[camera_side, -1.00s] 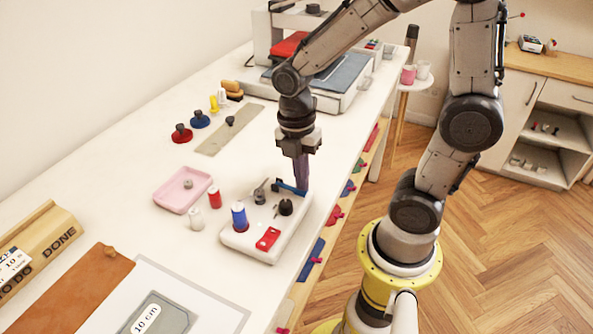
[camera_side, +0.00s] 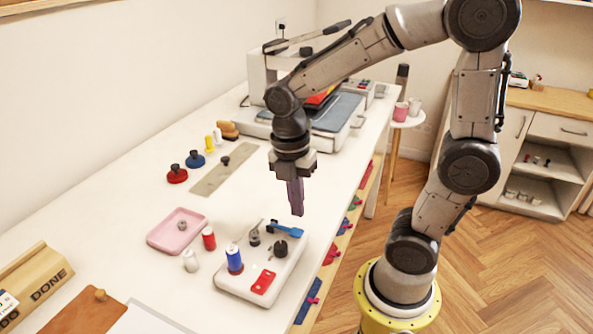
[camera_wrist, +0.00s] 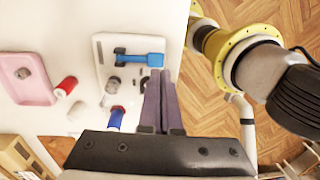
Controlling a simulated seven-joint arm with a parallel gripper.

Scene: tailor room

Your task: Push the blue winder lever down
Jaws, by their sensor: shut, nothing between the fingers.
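The white winder base (camera_side: 238,287) sits near the table's front edge. The blue lever (camera_side: 286,230) lies low across its far end, close to the base top. It also shows in the wrist view (camera_wrist: 138,57), with its thicker end at the right. My gripper (camera_side: 297,214) is shut and empty, pointing down just above the lever's right end, with a small gap in the side view. In the wrist view my fingertips (camera_wrist: 160,73) appear just below that end. A blue spool (camera_side: 234,260), a red plate (camera_side: 263,282) and a black knob (camera_side: 280,249) are on the base.
A red spool (camera_side: 209,238), a white spool (camera_side: 190,261) and a pink tray (camera_side: 177,232) stand left of the base. A grey strip (camera_side: 222,170) and red and blue knobbed pieces lie farther back. The table between base and strip is clear.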

